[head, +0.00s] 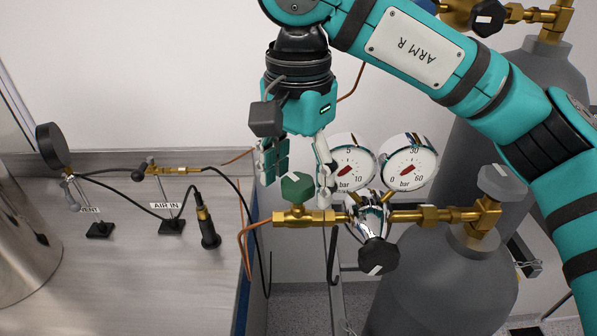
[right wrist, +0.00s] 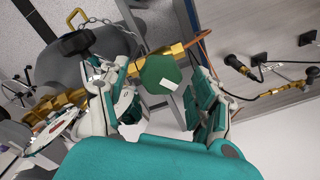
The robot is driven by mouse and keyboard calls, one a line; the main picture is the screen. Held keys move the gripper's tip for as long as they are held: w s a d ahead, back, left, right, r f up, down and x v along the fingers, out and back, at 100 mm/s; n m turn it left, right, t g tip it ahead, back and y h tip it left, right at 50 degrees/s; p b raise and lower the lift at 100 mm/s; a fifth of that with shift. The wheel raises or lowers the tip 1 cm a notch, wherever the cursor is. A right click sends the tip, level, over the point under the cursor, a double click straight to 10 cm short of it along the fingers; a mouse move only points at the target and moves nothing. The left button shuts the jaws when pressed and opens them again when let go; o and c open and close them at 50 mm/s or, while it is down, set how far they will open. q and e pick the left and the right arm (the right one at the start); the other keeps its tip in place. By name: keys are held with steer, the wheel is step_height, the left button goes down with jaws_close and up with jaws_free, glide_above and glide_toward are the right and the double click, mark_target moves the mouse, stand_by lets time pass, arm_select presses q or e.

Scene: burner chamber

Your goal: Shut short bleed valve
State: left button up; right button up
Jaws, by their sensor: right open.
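A green valve knob (head: 297,186) with a white mark sits on top of a brass valve body (head: 305,218) at the regulator's outlet; no label on it names it as the short bleed valve. My right gripper (head: 296,165) points down just above this knob, fingers open. My left gripper is not in view.
Two round gauges (head: 409,162) and a black regulator knob (head: 378,256) stand close right of the green knob. A grey cylinder (head: 440,288) is below. The bench (head: 140,260) at left holds black hoses and small fittings labelled VENT and AIR IN.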

steer(key=c, duration=1.2)
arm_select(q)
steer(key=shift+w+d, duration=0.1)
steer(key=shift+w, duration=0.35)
arm_select(e)
steer(key=shift+o, duration=0.2)
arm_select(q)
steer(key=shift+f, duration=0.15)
arm_select(e)
steer(key=shift+f+m+b, duration=0.1)
steer(key=shift+m+b, duration=1.05)
steer(key=shift+m, duration=0.45)
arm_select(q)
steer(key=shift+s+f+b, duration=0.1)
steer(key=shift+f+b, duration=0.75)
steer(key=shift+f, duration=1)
arm_select(e)
steer(key=shift+m, duration=2)
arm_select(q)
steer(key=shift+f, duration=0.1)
arm_select(e)
steer(key=o, duration=1.2)
steer(key=shift+c, duration=0.2)
